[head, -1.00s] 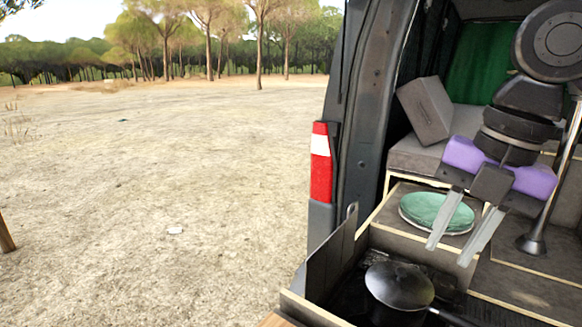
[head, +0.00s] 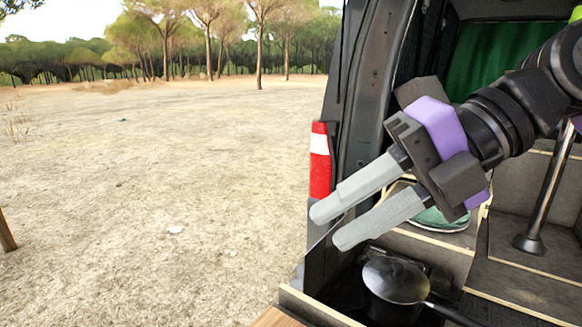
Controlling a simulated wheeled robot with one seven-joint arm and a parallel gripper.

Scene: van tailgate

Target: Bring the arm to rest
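My gripper (head: 325,228) is in the right half of the head view, in front of the van's rear opening. Its two grey fingers point to the lower left, with a gap between them and nothing held. It is in the air, in line with the red tail light's lower end and above and left of the pot. My black and purple wrist reaches in from the upper right and hides part of the van's inside.
A dark lidded pot (head: 396,279) with a long handle stands in the van's lower compartment. A green plate (head: 440,220) is partly hidden behind my gripper. A metal post (head: 548,195) stands at the right. Open sandy ground lies beyond.

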